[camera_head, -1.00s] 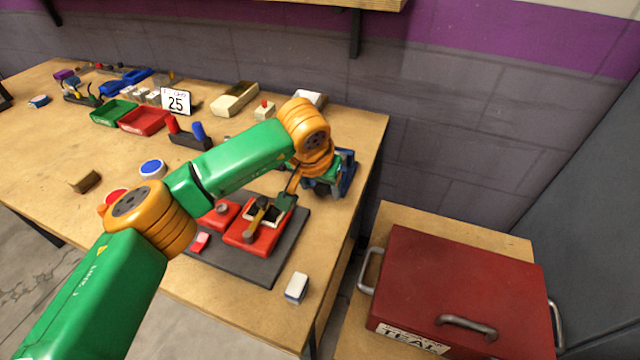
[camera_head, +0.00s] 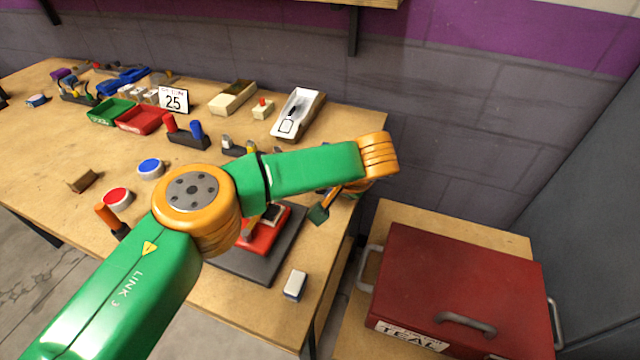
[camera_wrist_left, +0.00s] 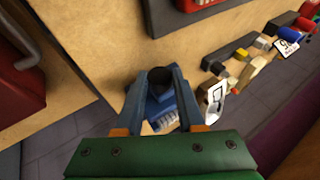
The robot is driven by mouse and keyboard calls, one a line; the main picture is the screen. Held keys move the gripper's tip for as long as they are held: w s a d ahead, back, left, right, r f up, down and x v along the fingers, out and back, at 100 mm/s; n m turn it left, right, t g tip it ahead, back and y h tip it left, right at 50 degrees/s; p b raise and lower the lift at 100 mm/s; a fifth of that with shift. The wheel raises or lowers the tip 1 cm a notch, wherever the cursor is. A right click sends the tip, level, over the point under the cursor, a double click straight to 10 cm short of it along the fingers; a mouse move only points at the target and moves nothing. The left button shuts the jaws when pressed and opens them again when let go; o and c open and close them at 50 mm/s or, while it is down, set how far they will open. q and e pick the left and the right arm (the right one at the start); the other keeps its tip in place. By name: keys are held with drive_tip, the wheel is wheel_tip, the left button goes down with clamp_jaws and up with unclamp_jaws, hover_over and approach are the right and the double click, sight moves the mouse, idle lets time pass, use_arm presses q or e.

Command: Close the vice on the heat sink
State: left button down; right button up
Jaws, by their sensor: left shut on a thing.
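In the left wrist view the blue vice (camera_wrist_left: 157,107) stands on the wooden bench near its edge, below my left gripper (camera_wrist_left: 160,82). The gripper's two fingers are shut on a dark round knob (camera_wrist_left: 160,76) on top of the vice. A pale finned block, which looks like the heat sink (camera_wrist_left: 163,122), shows low in the vice, partly covered by a finger and the palm. Whether the vice jaws touch it I cannot tell. In the head view my left arm (camera_head: 310,168) hides most of the vice and hand. My right gripper is not in view.
A red fixture (camera_head: 262,238) on a dark mat (camera_head: 240,265) lies under my arm. A white tray (camera_head: 297,115) stands behind it. A red toolbox (camera_head: 455,290) stands to the right on a lower surface.

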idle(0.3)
use_arm(q)
drive_tip(key=c, duration=0.5)
unclamp_jaws()
